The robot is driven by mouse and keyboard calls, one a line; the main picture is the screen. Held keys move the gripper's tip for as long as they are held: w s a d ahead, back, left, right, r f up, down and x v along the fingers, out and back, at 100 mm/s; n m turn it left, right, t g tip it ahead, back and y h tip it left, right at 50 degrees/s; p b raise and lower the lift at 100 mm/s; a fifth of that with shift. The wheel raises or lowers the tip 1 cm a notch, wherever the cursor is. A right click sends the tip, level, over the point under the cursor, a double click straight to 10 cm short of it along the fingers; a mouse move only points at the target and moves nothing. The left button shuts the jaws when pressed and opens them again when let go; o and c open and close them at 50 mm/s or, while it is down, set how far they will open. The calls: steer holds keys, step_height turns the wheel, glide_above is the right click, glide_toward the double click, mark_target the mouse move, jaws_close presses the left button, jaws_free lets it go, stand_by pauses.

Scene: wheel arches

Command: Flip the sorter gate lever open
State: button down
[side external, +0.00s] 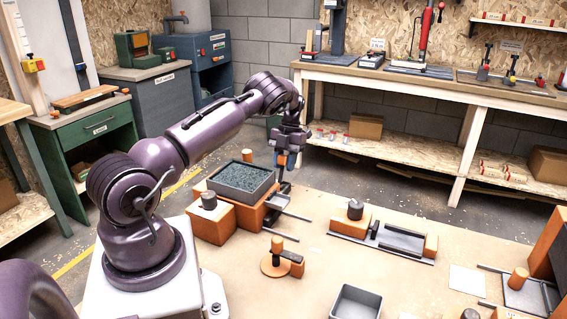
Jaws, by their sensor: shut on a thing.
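My gripper (287,163) is at the back right corner of an orange block unit with a grey tray (250,192) of dark granules on top. The gripper points down and is shut on a small orange piece (281,160) between its fingertips. The piece is small and partly hidden, so I cannot tell whether it is the gate lever's handle. Grey rails (290,214) stick out to the right below it.
An orange block with a dark knob (208,200) stands left of the tray. A grey channel unit (400,240) lies to the right. An empty grey bin (356,303) is at the front. Another orange unit (519,279) is at the far right. Bare tabletop lies between them.

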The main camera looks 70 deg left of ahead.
steer(key=shift+w+a, duration=0.1)
steer(key=shift+a, duration=0.05)
stand_by(0.5)
steer(key=c, duration=0.8)
jaws_free()
steer(key=v, duration=0.7)
steer(key=shift+w+a, duration=0.15)
steer(key=shift+r, duration=0.1)
